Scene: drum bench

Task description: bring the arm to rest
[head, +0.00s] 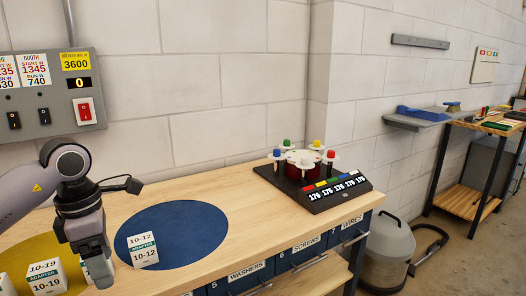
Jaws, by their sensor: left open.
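My left arm comes in from the left over the bench. Its gripper (97,270) points down at the bench front, between the yellow round mat and the blue round mat. It is open. A white adapter box partly shows behind or beside the fingers; I cannot tell whether they touch it. A white adapter box marked 10-12 (143,251) stands on the blue mat (190,225), to the right of the gripper. Another box marked 10-19 (45,277) stands on the yellow mat (28,252). My right gripper is out of view.
A dark rack with colored-top holders (311,178) stands at the bench's back right. A grey switch panel (45,95) hangs on the wall behind my arm. The bench top (238,205) between mat and rack is clear. A grey bin (392,252) stands right of the bench.

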